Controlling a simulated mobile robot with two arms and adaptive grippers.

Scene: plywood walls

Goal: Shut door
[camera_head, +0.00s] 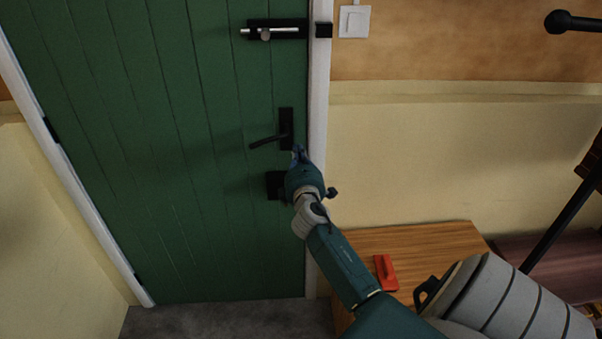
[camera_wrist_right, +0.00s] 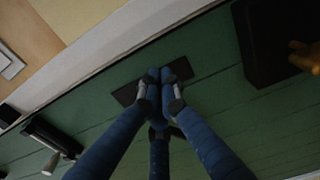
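The green plank door (camera_head: 170,150) fills the left of the head view, its right edge up against the white frame (camera_head: 318,110). I see no clear gap, but cannot tell if it is latched. The black lever handle (camera_head: 268,141) sits on a dark plate near that edge. My right gripper (camera_head: 298,154) is just below and right of the lever, close to the door edge. In the right wrist view, its blue fingers (camera_wrist_right: 160,78) are together at the tips, in front of the dark handle plate (camera_wrist_right: 181,69). Nothing shows between them; touching the door is unclear. My left gripper is not in view.
A black lock box (camera_head: 275,185) is below the handle, partly behind my gripper. A sliding bolt (camera_head: 275,30) is at the top. A wooden surface (camera_head: 420,243) with a red object (camera_head: 385,272) stands right of the door. Bare grey floor (camera_head: 220,320) lies in front.

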